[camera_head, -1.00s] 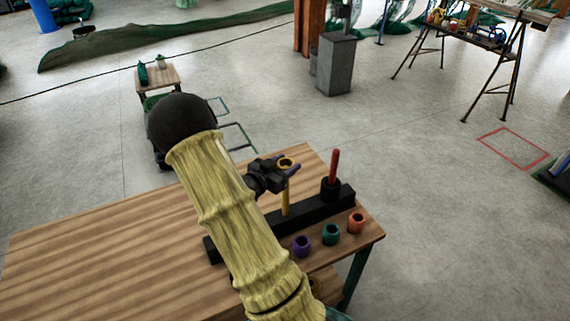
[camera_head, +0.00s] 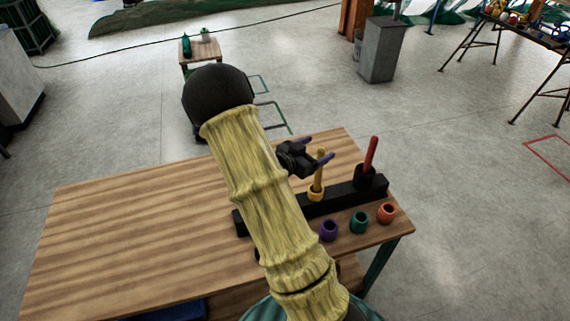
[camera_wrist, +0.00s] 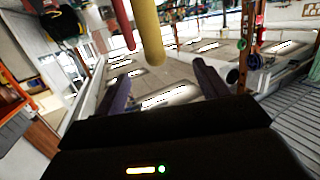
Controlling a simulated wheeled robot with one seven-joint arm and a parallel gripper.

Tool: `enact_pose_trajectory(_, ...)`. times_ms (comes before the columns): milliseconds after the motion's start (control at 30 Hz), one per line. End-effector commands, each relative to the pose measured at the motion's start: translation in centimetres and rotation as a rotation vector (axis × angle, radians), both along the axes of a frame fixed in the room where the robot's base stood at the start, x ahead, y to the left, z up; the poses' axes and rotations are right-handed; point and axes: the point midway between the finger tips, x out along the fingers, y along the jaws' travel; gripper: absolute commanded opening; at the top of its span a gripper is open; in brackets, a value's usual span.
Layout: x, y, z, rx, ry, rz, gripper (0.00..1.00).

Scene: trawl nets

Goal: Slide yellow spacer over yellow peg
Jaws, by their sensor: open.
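The yellow peg (camera_head: 320,165) stands upright on a black bar (camera_head: 340,197) on the wooden table; it also shows between the fingers in the wrist view (camera_wrist: 148,35). The yellow spacer (camera_head: 316,194) sits low around the yellow peg, at or close to the bar. My gripper (camera_head: 319,155) is open and empty beside the upper part of the peg, well above the spacer. Its two purple fingers are spread apart in the wrist view (camera_wrist: 163,85), where the spacer does not show.
Purple (camera_head: 329,230), teal (camera_head: 359,222) and orange (camera_head: 388,213) spacers lie in front of the bar. My arm hides the bar's left part. The table's left side (camera_head: 130,220) is clear.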

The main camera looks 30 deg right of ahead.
Motion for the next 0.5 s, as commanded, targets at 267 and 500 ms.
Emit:
enact_pose_trajectory(267,-0.9,5.6,0.7,0.000,-0.001,0.006,0.73)
enact_pose_trajectory(500,-1.7,10.3,1.4,0.000,-0.001,0.006,0.73)
